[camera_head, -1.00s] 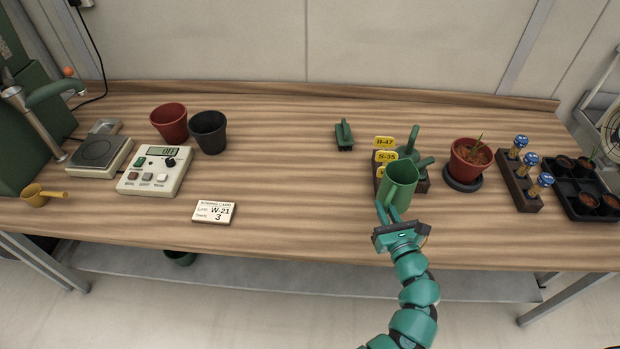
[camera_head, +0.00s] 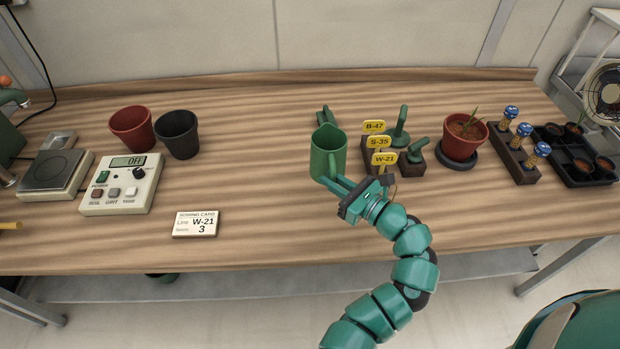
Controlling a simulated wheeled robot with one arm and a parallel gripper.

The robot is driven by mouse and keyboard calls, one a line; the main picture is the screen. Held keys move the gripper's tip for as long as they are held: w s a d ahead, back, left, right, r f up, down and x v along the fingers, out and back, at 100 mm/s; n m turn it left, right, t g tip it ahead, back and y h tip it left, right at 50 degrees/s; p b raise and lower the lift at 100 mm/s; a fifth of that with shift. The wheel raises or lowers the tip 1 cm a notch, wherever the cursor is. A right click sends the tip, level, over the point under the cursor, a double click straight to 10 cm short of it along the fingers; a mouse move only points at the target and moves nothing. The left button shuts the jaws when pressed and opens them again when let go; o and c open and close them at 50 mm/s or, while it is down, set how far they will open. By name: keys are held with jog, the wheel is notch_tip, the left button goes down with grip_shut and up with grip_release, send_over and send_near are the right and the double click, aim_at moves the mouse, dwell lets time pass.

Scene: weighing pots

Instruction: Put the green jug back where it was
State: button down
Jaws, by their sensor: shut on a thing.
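The green jug (camera_head: 325,152) is in the middle of the head view, upright or nearly so, with its open top showing. My gripper (camera_head: 345,184) is shut on the green jug from its near right side. The jug is left of the block with yellow tags and hides part of a small green brush (camera_head: 325,115) behind it. I cannot tell whether the jug's base touches the table.
Right of the jug are yellow tags (camera_head: 383,158), a rack with green-handled tools (camera_head: 399,130), a potted seedling (camera_head: 465,136), a vial block (camera_head: 515,152) and a seed tray (camera_head: 575,165). A sowing card (camera_head: 197,223), control box (camera_head: 121,190), scale (camera_head: 55,172), red pot (camera_head: 132,128) and black pot (camera_head: 177,134) are left. The bench between is clear.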

aim_at(314, 173)
jog(key=w+a+f, duration=0.1)
jog(key=w+f, duration=0.1)
jog(key=w, duration=0.1)
jog(key=w+a+f, duration=0.1)
jog(key=w+f, duration=0.1)
jog(key=w+a+f, duration=0.1)
jog(key=w+f, duration=0.2)
jog(key=shift+w+a+p, duration=0.3)
jog(key=shift+a+p, duration=0.05)
jog(key=shift+p, duration=0.05)
jog(key=shift+w+a+f, duration=0.3)
jog(key=shift+w+f, duration=0.25)
jog(key=shift+f, duration=1.95)
jog(key=c, duration=1.4)
grip_release()
jog(key=shift+c, duration=0.2)
